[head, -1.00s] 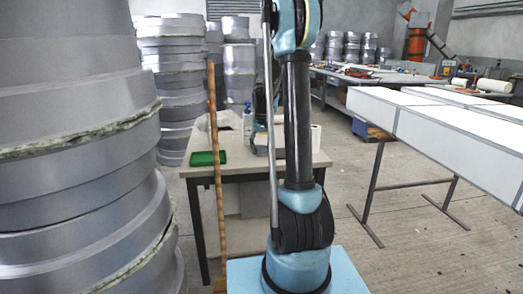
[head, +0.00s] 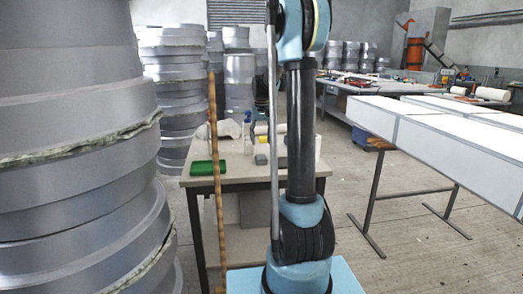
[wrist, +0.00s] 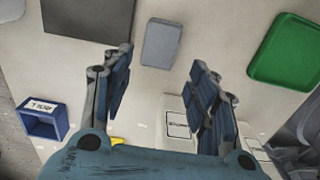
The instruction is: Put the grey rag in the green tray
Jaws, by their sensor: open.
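A small flat grey rectangle (wrist: 161,43), which looks like the folded grey rag, lies on the table in the wrist view. In the head view it shows beside my arm (head: 260,159). The green tray (wrist: 288,50) lies flat to its right in the wrist view, and at the table's left front in the head view (head: 208,168). Its visible floor is empty. My gripper (wrist: 162,68) is open and empty, its fingers apart, with the grey rectangle just beyond and between the fingertips in the picture. The height gap is hard to judge.
A dark square (wrist: 88,15), a blue labelled box (wrist: 42,120) and a white item (wrist: 178,123) are around the gripper. A pale grey lump (head: 229,128) sits at the table's back. A wooden pole (head: 214,190) stands before the table; stacked moulds (head: 80,160) rise at left.

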